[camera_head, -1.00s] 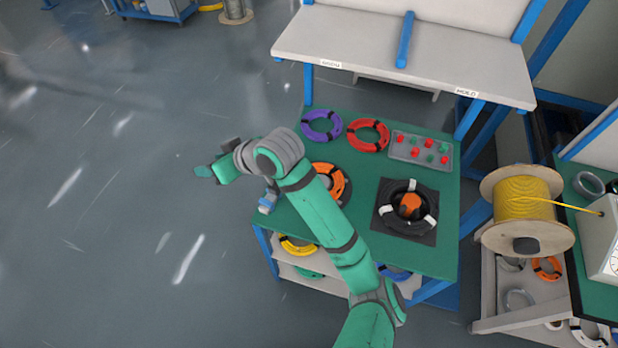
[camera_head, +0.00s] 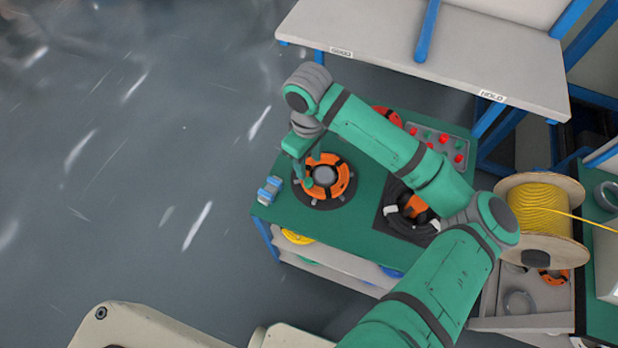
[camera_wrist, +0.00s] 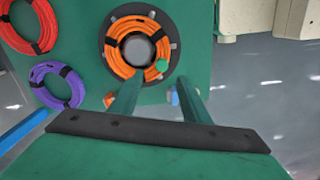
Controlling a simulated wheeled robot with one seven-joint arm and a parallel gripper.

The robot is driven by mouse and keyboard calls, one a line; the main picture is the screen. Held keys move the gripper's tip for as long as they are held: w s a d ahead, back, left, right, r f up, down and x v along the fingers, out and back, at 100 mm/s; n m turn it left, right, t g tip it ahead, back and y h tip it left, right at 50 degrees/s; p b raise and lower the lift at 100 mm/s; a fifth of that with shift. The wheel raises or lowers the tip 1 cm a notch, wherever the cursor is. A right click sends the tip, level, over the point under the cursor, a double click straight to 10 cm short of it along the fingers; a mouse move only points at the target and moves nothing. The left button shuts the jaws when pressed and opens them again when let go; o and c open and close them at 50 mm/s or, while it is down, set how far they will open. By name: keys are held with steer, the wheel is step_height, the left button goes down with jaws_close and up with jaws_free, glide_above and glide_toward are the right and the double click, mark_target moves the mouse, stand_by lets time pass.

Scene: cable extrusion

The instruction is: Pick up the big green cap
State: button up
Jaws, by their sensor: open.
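A grey tray (camera_head: 446,166) holds several small red and green pieces.
The coil lies on a dark round holder (camera_head: 318,204) on the green table (camera_head: 335,235). A blue item (camera_head: 269,190) stands at the left edge. A black fixture (camera_head: 402,222) is partly behind my arm. Red (camera_wrist: 36,25) and purple (camera_wrist: 57,86) coils lie nearby.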

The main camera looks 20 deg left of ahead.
mark_target(308, 181)
steer(key=shift+s+f, duration=0.25)
steer(key=shift+f, duration=0.95)
steer(key=shift+d+f, duration=0.1)
steer(key=shift+f, duration=2.85)
steer(key=shift+w, duration=0.1)
jaws_close()
